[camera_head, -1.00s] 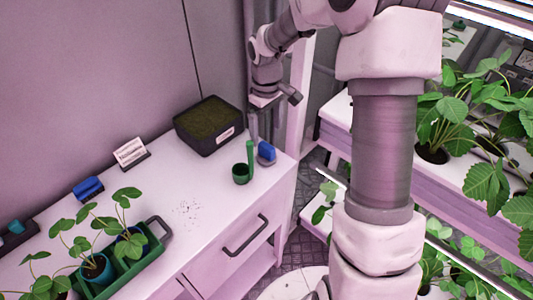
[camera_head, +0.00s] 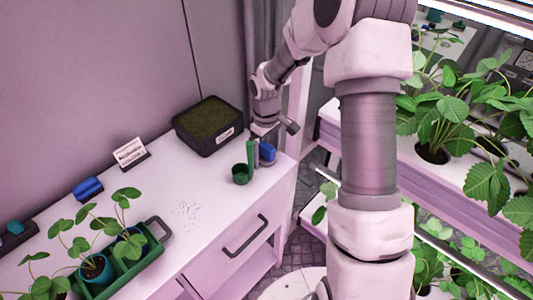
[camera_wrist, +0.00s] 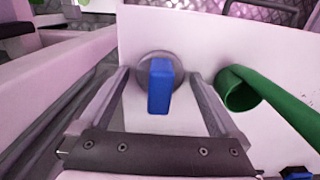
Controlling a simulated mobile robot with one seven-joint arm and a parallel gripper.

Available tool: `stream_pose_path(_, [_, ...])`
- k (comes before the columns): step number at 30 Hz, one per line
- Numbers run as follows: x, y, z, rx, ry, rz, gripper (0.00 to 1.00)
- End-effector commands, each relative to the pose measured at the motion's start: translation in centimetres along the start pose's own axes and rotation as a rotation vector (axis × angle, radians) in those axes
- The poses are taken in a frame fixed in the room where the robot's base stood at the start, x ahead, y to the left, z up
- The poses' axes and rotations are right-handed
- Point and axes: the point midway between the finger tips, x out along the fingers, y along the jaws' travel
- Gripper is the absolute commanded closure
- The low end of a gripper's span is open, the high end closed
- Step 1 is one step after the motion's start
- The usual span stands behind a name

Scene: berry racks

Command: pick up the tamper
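The tamper (camera_head: 267,152) stands near the right end of the white bench top. I take it to be the blue upright handle (camera_wrist: 160,88) on a round grey disc, seen in the wrist view. My gripper (camera_wrist: 158,76) is open, with one finger on each side of the blue handle. Gaps show between the handle and both fingers, so it is not gripped. In the head view my gripper is right above and around the tamper, and its fingertips are partly hidden.
A green cup (camera_head: 241,174) with an upright green handle stands just left of the tamper; it also shows in the wrist view (camera_wrist: 240,92). A dark soil box (camera_head: 208,140) sits behind. A green planter tray (camera_head: 158,240) is front left. The bench's right edge is close.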

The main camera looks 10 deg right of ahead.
Motion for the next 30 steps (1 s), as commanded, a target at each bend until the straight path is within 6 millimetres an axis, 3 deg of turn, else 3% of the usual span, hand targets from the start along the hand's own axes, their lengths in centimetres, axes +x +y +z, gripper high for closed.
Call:
stream_pose_path(1, [0.0,0.0,0.0,0.0,0.0,0.0,0.13])
stream_pose_path(12, [-0.1,0.0,0.0,0.0,0.001,0.0,0.79])
stream_pose_path(14, [-0.1,0.0,0.0,0.0,0.001,0.0,0.87])
stream_pose_path(23, [-0.4,0.0,-0.1,0.001,0.002,0.001,0.87])
stream_pose_path(30, [-3.2,0.1,-0.1,0.001,0.004,0.004,0.87])
